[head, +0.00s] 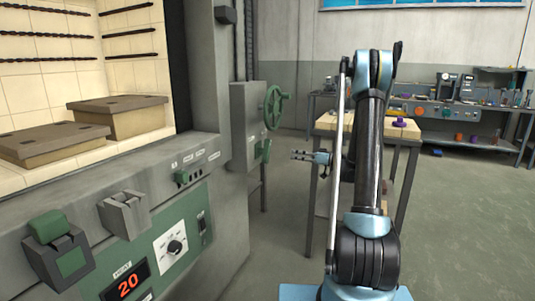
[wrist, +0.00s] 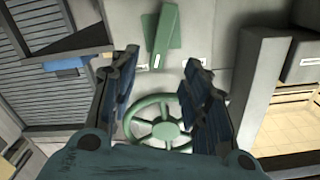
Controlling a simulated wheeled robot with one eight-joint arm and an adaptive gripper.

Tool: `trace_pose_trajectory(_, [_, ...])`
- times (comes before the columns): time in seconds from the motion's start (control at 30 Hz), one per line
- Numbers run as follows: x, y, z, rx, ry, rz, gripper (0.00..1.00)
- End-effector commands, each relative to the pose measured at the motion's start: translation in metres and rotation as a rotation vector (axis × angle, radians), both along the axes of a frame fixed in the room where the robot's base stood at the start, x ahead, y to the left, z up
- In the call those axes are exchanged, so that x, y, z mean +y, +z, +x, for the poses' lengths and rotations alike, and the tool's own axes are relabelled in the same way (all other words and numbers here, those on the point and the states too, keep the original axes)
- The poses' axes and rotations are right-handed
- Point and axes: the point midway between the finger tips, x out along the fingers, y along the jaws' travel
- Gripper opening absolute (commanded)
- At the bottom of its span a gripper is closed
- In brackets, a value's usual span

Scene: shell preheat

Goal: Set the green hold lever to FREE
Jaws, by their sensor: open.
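A green lever (head: 263,150) sits on the side box of the furnace, below the green handwheel (head: 273,107). The green handwheel (wrist: 158,125) shows between my fingers, partly hidden by my gripper. My gripper (head: 294,155) is open and empty, to the right of the lever and apart from it. Its two fingers (wrist: 160,58) spread on either side of the wrist view.
The grey side box (head: 244,125) juts from the furnace. The furnace front has a control panel (head: 190,225) with a red "20" display (head: 127,285), a knob (head: 175,246) and small switches. A work table (head: 340,126) stands behind my arm. Floor at the right is clear.

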Motion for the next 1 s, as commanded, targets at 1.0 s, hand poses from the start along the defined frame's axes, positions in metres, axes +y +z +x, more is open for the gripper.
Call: trace_pose_trajectory(1.0, [0.154,0.0,0.051,0.001,0.009,-0.001,0.43])
